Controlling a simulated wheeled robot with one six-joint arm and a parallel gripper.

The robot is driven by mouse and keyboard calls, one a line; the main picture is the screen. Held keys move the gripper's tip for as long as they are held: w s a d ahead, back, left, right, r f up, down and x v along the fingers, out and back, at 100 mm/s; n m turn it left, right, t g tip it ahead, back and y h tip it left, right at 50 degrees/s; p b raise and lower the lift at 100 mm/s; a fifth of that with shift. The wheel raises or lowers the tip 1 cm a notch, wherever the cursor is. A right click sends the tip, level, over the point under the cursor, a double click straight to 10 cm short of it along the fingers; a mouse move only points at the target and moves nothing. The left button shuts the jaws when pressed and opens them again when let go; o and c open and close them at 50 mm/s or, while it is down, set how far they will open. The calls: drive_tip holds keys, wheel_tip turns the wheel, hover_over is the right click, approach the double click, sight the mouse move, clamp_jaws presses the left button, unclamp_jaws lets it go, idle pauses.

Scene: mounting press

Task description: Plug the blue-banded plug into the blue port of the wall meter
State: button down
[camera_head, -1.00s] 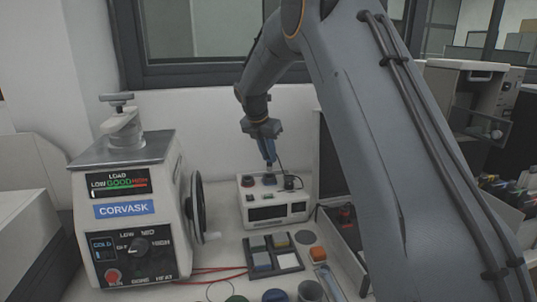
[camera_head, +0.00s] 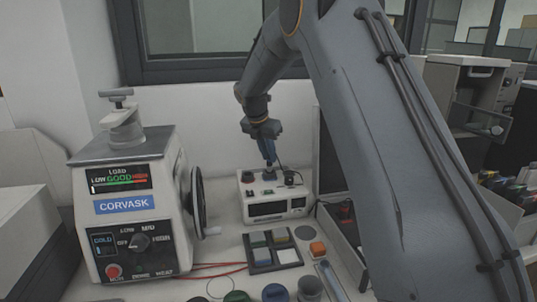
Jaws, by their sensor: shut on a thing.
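The meter (camera_head: 279,209) is a small white box with a dark display window on its front, standing against the back wall. Several dark round ports or knobs sit on its top, and their colours are hard to tell at this size. My gripper (camera_head: 269,160) points down just above the meter's top and is shut on the plug. The plug is mostly hidden between the fingers, and its blue band cannot be made out. I cannot tell whether the plug's tip touches a port.
A white mounting press (camera_head: 132,205) with a handwheel stands at the left. A tray of coloured square pads (camera_head: 273,249) lies in front of the meter, with red wires to its left. An open dark case (camera_head: 340,225) stands at the right. My arm crosses the right side.

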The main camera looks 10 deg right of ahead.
drive_tip(key=shift+f, duration=0.2)
drive_tip(key=shift+f, duration=0.35)
drive_tip(key=shift+f, duration=0.8)
idle(0.3)
drive_tip(key=c, duration=1)
unclamp_jaws()
drive_tip(key=shift+r, duration=0.1)
wheel_tip(320, 180, up, 7)
drive_tip(key=p, duration=0.5)
drive_tip(key=shift+r, duration=0.2)
